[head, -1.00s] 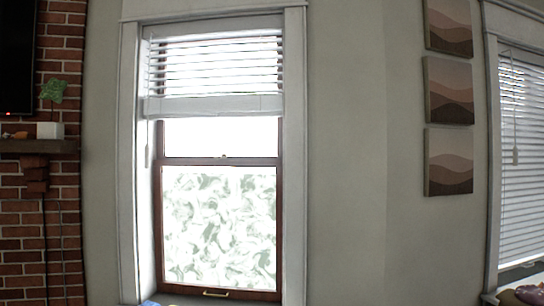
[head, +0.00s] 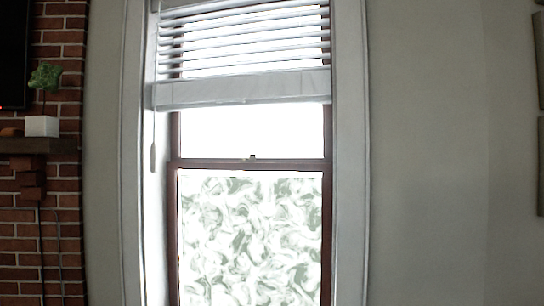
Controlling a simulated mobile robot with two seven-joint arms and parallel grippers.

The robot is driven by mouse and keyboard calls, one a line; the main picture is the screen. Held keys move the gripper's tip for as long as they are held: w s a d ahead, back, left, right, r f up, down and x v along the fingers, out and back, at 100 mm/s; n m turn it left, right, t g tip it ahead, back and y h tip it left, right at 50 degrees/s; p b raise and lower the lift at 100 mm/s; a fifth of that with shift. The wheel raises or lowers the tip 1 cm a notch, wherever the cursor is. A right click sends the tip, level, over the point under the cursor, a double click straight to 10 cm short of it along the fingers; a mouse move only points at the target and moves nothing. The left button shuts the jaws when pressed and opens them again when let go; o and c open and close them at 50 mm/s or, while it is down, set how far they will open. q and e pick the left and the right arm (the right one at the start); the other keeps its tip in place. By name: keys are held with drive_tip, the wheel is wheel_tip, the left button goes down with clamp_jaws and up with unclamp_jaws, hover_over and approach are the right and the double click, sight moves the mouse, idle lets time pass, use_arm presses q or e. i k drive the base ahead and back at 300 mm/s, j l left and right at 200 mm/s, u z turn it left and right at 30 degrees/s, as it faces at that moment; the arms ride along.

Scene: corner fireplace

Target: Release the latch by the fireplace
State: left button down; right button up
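A small latch (head: 252,157) sits at the middle of the meeting rail of the sash window (head: 250,163), right of the brick fireplace (head: 58,170). It is too small to tell whether it is locked or released. The lower pane (head: 250,240) is frosted with a swirled pattern; the upper pane (head: 252,131) is clear and bright. Neither of my grippers is in the head view.
White blinds (head: 245,88) cover the window's top, with a pull cord (head: 153,150) at the left. A mantel shelf (head: 38,146) holds a white pot (head: 42,126) with a small green plant (head: 45,77). Bare wall (head: 430,150) lies to the right.

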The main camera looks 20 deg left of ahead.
sight(253, 156)
drive_tip(key=i+j, duration=0.25)
drive_tip(key=i, duration=0.15)
drive_tip(key=i+j, duration=0.2)
drive_tip(key=i, duration=0.2)
drive_tip(key=i+j, duration=0.25)
drive_tip(key=i, duration=0.15)
